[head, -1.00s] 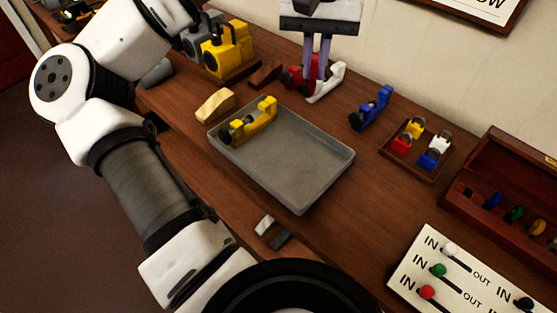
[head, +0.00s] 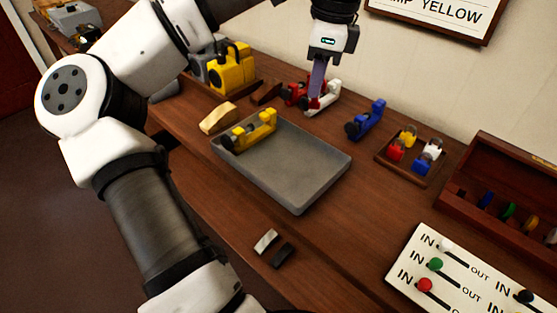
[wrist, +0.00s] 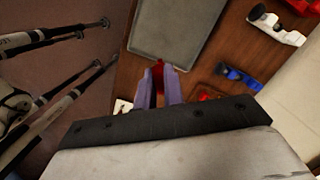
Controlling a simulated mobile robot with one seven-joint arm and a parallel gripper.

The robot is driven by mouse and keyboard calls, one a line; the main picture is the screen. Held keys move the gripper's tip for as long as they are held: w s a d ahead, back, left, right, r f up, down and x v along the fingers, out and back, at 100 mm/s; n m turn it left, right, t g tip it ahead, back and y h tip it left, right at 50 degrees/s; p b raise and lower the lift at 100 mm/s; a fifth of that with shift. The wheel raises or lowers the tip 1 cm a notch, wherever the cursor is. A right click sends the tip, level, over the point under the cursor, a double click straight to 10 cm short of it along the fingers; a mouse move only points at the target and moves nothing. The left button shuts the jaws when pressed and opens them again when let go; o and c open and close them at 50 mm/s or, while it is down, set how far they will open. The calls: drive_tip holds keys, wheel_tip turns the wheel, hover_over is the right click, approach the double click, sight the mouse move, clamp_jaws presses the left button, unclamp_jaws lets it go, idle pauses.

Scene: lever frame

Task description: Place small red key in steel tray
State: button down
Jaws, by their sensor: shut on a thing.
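The steel tray (head: 300,190) is a shallow grey tray on the wooden bench, with a yellow clamp-like piece (head: 262,125) at its far left end. It also shows at the top of the wrist view (wrist: 170,35). My gripper (head: 316,100) points down behind the tray, in front of the red and white pieces at the wall side. In the wrist view, my gripper (wrist: 158,84) is shut on a small red thing (wrist: 158,70), which looks like the small red key. Most of it is hidden between the fingers, and the head view does not show it clearly.
A white piece (head: 326,98), a red piece (head: 295,92) and a blue piece (head: 367,120) stand behind the tray. A rack of small padlocks (head: 408,168), a wooden box (head: 500,190) and a lever panel (head: 450,275) are at right.

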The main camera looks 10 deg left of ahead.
drive_tip(key=f+m, duration=0.2)
drive_tip(key=f, duration=0.4)
drive_tip(key=f+m, duration=0.2)
drive_tip(key=f, duration=0.5)
drive_tip(key=w+f+m, duration=0.1)
drive_tip(key=f+m, duration=0.1)
drive_tip(key=f, duration=0.5)
drive_tip(key=shift+m+t+b, duration=0.4)
drive_tip(key=c, duration=1.5)
unclamp_jaws()
drive_tip(key=shift+f, duration=0.1)
drive_tip(key=shift+w, duration=0.1)
wheel_tip(320, 180, up, 12)
drive_tip(key=d, duration=0.1)
drive_tip(key=shift+s, duration=0.45)
drive_tip(key=shift+d, duration=0.15)
